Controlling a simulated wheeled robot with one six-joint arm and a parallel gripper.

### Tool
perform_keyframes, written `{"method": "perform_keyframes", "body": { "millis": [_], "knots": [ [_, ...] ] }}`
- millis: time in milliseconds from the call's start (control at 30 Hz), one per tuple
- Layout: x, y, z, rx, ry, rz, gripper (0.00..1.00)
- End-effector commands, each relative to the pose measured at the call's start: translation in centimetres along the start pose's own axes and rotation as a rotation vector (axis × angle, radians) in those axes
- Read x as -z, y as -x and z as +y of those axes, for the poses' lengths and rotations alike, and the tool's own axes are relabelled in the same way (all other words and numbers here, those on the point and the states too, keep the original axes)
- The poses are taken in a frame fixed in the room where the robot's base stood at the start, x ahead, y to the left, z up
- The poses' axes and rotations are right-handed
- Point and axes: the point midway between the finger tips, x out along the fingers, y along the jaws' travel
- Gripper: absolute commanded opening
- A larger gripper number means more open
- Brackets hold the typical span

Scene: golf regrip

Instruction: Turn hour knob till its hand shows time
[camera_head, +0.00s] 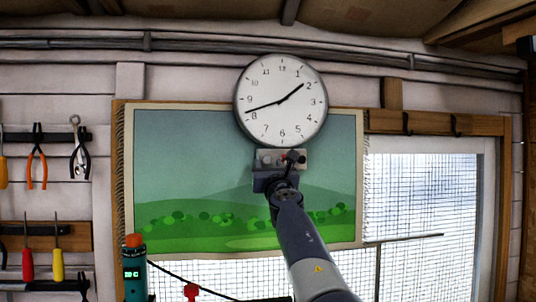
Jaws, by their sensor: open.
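My gripper (293,158) is open in front of the box's right part. It covers whatever is behind it, and I cannot tell whether it touches a knob. No hour label is readable.
A teal device (134,280) with an orange top and a small lit display stands at lower left; its digits are too small to read. Pliers (38,158) and screwdrivers (58,262) hang on the left wall. A meshed window (430,220) is at right.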

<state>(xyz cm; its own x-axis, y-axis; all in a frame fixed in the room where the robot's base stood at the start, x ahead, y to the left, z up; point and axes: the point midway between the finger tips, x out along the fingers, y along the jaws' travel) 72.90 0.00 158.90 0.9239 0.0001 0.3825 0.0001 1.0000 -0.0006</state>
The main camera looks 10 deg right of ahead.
Motion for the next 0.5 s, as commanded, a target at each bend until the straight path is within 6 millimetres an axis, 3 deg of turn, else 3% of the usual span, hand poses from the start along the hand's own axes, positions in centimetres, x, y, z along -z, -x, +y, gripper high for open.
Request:
{"method": "perform_keyframes", "body": {
  "millis": [200, 500],
  "knots": [
    [-0.1, -1.6, 0.0, 0.000, 0.000, 0.001, 0.45],
    [0.0, -1.8, 0.0, 0.000, 0.000, 0.000, 0.45]
  ]
}}
